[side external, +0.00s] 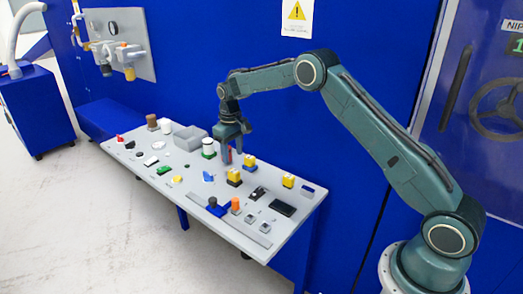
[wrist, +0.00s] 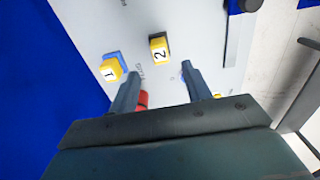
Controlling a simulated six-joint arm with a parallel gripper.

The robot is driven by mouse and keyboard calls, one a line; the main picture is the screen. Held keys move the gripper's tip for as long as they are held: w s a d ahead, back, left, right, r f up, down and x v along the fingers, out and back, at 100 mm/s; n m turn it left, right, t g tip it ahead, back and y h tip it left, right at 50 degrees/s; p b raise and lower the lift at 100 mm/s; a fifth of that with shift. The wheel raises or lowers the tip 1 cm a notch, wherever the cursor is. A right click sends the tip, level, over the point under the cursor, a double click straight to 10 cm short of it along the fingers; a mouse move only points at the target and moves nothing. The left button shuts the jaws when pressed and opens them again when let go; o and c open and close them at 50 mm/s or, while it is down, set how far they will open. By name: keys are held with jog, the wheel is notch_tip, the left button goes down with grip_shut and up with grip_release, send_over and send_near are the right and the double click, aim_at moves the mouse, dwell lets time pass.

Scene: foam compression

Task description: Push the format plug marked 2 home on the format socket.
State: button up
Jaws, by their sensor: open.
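The yellow format plug marked 2 (wrist: 159,48) sits upright on a black base, which appears to be the format socket (wrist: 160,36); the wrist view does not show whether it is fully seated. In the side view, this appears to be the yellow block (side external: 234,174) on the panel. My gripper (wrist: 161,84) is open and empty, with its two fingers apart. In the side view my gripper (side external: 229,150) hangs over the panel, behind and left of the plug. The fingers do not touch the plug.
A yellow plug marked 1 (wrist: 111,70) on a blue base stands beside it. A red part (wrist: 142,101) shows beside one finger. Another yellow block (side external: 288,180) and several small parts stand on the grey panel (side external: 215,232). A blue wall rises behind.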

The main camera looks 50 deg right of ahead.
notch_tip(320, 180, up, 6)
jog(key=shift+f, duration=0.2)
jog(key=shift+r, duration=0.1)
jog(key=s+a+r+t, duration=0.2)
jog(key=s+a+r, duration=0.1)
jog(key=s+r, duration=0.65)
jog(key=s+a+r+t, duration=0.1)
jog(key=s+a+r, duration=0.2)
jog(key=s+r, duration=0.65)
jog(key=s+a+f+t, duration=0.1)
jog(key=s+f, duration=0.1)
jog(key=s, duration=0.9)
jog(key=s+a+f+t, duration=0.1)
jog(key=s, duration=1.1)
jog(key=shift+a+f+t, duration=0.25)
jog(key=shift+f+t, duration=0.05)
jog(key=shift+f, duration=0.1)
